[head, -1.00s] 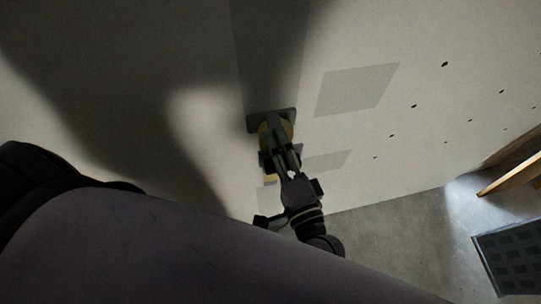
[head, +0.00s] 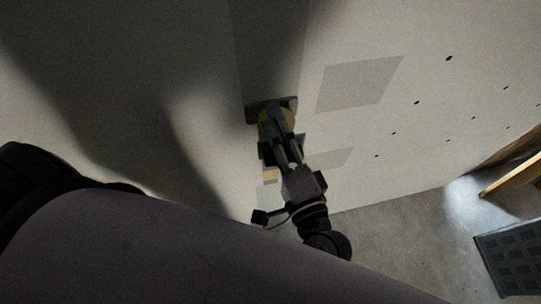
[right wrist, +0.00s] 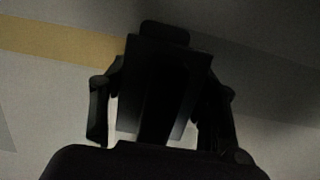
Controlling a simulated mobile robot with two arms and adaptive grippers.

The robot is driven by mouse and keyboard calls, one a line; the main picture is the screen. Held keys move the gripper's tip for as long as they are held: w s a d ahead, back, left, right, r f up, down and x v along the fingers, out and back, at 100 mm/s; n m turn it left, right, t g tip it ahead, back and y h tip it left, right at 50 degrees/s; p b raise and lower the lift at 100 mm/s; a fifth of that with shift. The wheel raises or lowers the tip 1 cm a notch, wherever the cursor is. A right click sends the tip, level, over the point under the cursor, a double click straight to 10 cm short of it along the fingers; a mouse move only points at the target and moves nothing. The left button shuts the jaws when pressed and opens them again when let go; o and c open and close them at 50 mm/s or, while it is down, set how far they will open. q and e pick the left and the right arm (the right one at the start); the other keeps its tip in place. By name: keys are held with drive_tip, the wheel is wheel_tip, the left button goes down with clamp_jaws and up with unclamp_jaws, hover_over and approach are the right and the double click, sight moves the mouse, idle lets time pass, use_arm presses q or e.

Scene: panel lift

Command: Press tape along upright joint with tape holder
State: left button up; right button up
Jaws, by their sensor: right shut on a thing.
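My right gripper (head: 281,140) is shut on the tape holder (head: 257,108), which has a dark plate and a yellowish roll. The holder is at the pale wall panels, on the line of the upright joint; I cannot tell how firmly it touches. A wide grey band (head: 268,45) runs up the joint above the plate. A short yellowish piece of tape (head: 270,175) shows below the holder. In the right wrist view the dark holder (right wrist: 165,80) fills the middle between the fingers, and a tan tape strip (right wrist: 60,40) runs off to the left. My left gripper is out of view.
Grey patches (head: 360,84) and dark dots mark the panel right of the joint. A wooden piece (head: 515,178) and a dark slotted mat (head: 510,262) lie at the lower right. Concrete floor (head: 400,235) is open between. Shadows darken the left panel.

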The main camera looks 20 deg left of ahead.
wheel_tip(320, 180, down, 8)
drive_tip(key=b, duration=0.4)
wheel_tip(320, 180, down, 12)
drive_tip(key=b, duration=0.8)
drive_tip(key=shift+f, duration=0.25)
wheel_tip(320, 180, down, 24)
drive_tip(key=b, duration=1.7)
drive_tip(key=shift+r+b, duration=0.2)
drive_tip(key=shift+b, duration=0.2)
drive_tip(key=p+v, duration=0.1)
drive_tip(key=v, duration=0.5)
drive_tip(key=shift+s+a, duration=0.15)
drive_tip(key=shift+s, duration=0.5)
